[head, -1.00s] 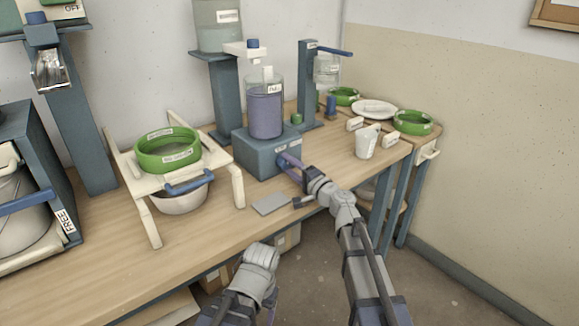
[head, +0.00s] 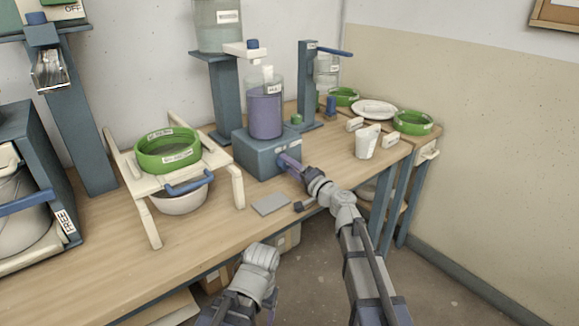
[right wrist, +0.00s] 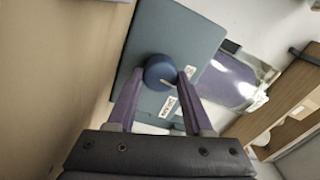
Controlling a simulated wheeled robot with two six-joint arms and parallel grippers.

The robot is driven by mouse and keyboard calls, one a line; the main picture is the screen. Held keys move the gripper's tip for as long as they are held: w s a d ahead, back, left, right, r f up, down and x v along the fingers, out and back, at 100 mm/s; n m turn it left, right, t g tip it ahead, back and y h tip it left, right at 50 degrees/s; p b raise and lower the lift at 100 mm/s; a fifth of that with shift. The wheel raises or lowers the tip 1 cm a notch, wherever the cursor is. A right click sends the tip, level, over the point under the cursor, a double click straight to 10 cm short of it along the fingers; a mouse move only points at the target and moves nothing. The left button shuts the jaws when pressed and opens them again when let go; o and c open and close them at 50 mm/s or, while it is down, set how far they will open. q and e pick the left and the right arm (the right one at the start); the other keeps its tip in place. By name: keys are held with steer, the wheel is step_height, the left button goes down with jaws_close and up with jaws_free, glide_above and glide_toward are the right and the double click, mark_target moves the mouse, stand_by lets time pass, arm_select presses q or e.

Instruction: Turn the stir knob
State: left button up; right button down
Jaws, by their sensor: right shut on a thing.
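The stir knob (right wrist: 160,70) is a round dark-blue knob with a pale mark, on the front of a blue stirrer box (head: 266,153). My right gripper (right wrist: 156,95) has its purple fingers on either side of the knob and is shut on it. In the head view, the right gripper (head: 287,163) reaches the box front and mostly hides the knob. A clear jar of purple glaze (head: 266,112) stands on the box. My left arm shows at the bottom of the head view; its fingers are not visible.
A white stand with a green sieve (head: 168,152) is left of the box, over a white bowl (head: 181,199). A grey plate (head: 270,204) lies before the box. A white jug (head: 367,143) stands right. A blue post (head: 308,85) rises behind.

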steer(key=shift+c, duration=1.5)
jaws_free()
steer(key=shift+v, duration=3.95)
